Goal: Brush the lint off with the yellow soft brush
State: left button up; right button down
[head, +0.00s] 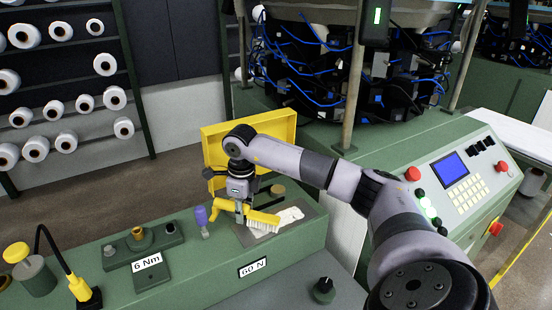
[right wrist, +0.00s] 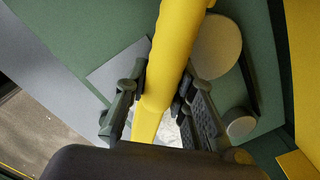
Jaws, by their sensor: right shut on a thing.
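The yellow soft brush (head: 264,217) has pale bristles that point down over the grey plate (head: 252,238) on the green bench. My right gripper (head: 239,207) is shut on the brush; in the right wrist view its yellow handle (right wrist: 172,55) runs between the two dark fingers (right wrist: 160,100). A white patch (head: 291,214), perhaps the lint or a cloth, lies on the plate beside the bristles. I cannot tell whether the bristles touch it. In the right wrist view, part of something white (right wrist: 170,130) shows beyond the handle. My left gripper is not in view.
A purple-topped tool (head: 201,216) stands just left of the brush. The control panel (head: 459,182) is at right.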

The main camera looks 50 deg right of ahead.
jog(key=shift+s+d+f, duration=0.35)
jog(key=shift+d+f, duration=0.1)
jog(key=shift+w+d+r+p, duration=0.15)
jog(key=shift+w+r+p, duration=0.05)
jog(key=shift+r+p, duration=0.55)
jog(key=r+p, duration=0.1)
jog(key=r, duration=0.1)
jog(key=r+p, duration=0.1)
jog(key=shift+s+d+r, duration=0.2)
jog(key=shift+r, duration=0.15)
jog(key=shift+a+r, duration=0.1)
jog(key=shift+r, duration=0.05)
jog(key=shift+w+a, duration=0.2)
jog(key=shift+w, duration=0.1)
